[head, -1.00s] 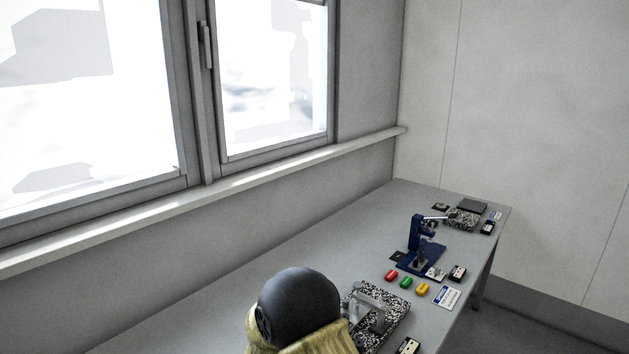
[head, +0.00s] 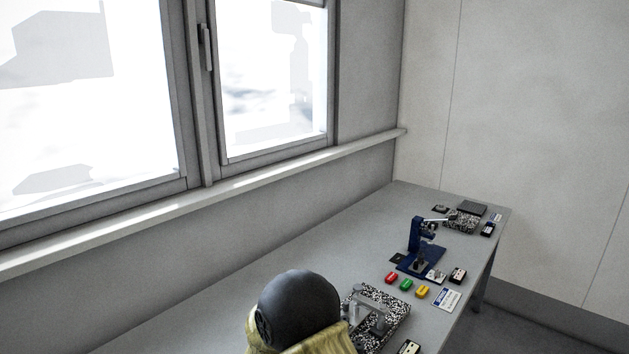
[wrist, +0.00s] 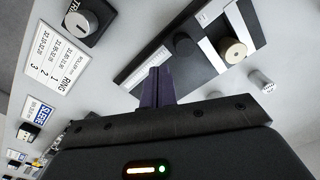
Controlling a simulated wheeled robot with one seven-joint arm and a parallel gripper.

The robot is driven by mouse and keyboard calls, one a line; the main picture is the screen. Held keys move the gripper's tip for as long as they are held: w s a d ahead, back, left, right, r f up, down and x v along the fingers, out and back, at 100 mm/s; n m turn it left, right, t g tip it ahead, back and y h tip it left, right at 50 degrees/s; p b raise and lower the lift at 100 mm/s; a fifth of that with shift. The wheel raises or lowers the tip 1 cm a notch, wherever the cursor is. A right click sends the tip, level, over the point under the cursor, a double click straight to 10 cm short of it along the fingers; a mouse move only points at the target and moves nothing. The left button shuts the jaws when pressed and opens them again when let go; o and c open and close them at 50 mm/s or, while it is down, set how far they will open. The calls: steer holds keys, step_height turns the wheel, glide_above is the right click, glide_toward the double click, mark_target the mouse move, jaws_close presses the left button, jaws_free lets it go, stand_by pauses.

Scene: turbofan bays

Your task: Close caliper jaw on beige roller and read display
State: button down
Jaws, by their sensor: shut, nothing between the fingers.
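In the wrist view a caliper (wrist: 208,62) with a dark body and pale metal strips lies on the grey bench top. A dark round knob (wrist: 183,46) stands on it. A beige roller (wrist: 234,51) stands upright at the caliper's right part; whether the jaws touch it I cannot tell. My gripper (wrist: 157,82) has its dark fingers together and empty, over the near left edge of the caliper, left of the roller. Whether the fingers touch the caliper is unclear. The display cannot be made out. The head view does not show the caliper or my gripper.
A small pale cylinder (wrist: 262,80) stands right of the caliper. A ring card (wrist: 58,52) and a black dial device (wrist: 90,20) lie at upper left. In the head view the bench (head: 262,234) holds a blue stand (head: 418,248), a speckled block (head: 393,325) and coloured pieces (head: 406,284).

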steer(key=shift+f, duration=0.1)
stand_by(0.3)
steer(key=shift+f+b, duration=1.3)
steer(key=shift+f, duration=0.35)
steer(key=shift+s+a, duration=0.3)
steer(key=shift+s, duration=0.1)
stand_by(1.2)
steer(key=shift+w+d+r, duration=0.1)
steer(key=shift+w+d, duration=0.3)
steer(key=shift+w, duration=0.15)
stand_by(0.4)
step_height(320, 180, up, 7)
steer(key=p, duration=0.5)
stand_by(0.4)
